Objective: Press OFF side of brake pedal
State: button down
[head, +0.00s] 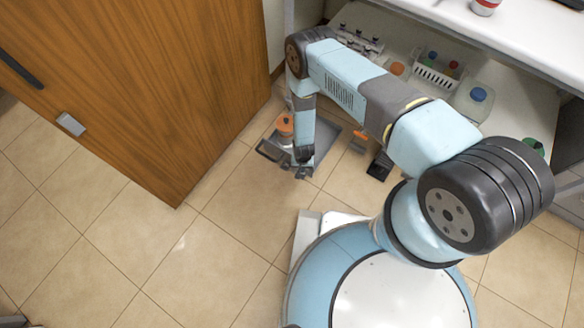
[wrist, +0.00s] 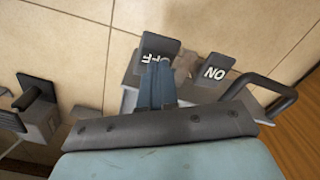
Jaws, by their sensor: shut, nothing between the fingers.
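The brake pedal shows in the wrist view as two dark plates on a grey base. The OFF plate (wrist: 172,45) has upside-down white lettering, and the ON plate (wrist: 214,72) is to its right. My gripper (wrist: 156,68) is shut and empty, its blue-grey fingers together over the lower part of the OFF plate and hiding some of its letters. I cannot tell whether they touch it. In the head view my gripper (head: 303,172) points down at the floor-level pedal unit, which my arm partly hides.
A dark handle (wrist: 278,95) stands right of the ON plate. Another black pedal (wrist: 36,92) is at the left of the wrist view; a black pedal (head: 379,166) shows in the head view. A wooden door (head: 150,80) is at left, and a white counter (head: 520,40) at upper right. Tiled floor is clear in front.

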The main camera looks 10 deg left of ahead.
jog(key=shift+f, duration=1.05)
dwell(0.7)
jog(key=shift+r, duration=3.55)
